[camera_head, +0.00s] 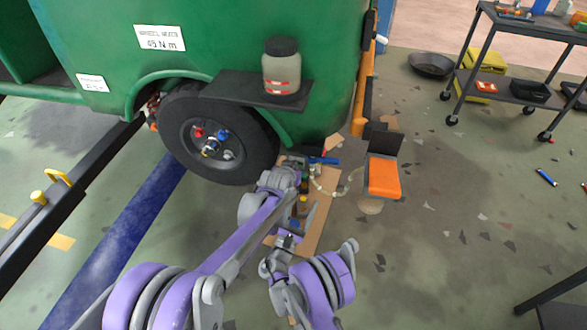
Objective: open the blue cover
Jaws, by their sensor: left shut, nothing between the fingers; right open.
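A small blue piece (326,160), which looks like the blue cover, shows low beside the green vehicle, just right of the wheel. A red part sits against it, and whether it is open is too small to tell. My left gripper (304,172) is shut and empty, just left of the blue piece; whether they touch I cannot tell. My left arm hides part of what lies below. My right gripper (300,224) is open and empty, lower down, over a brown board (318,222) on the floor.
The green vehicle (330,80) and its black wheel (238,132) stand close behind my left gripper. An orange-seated stool (383,177) stands to the right, with a pale hose beside it. A tool cart (510,88) is at the upper right. Floor right of the stool is mostly clear.

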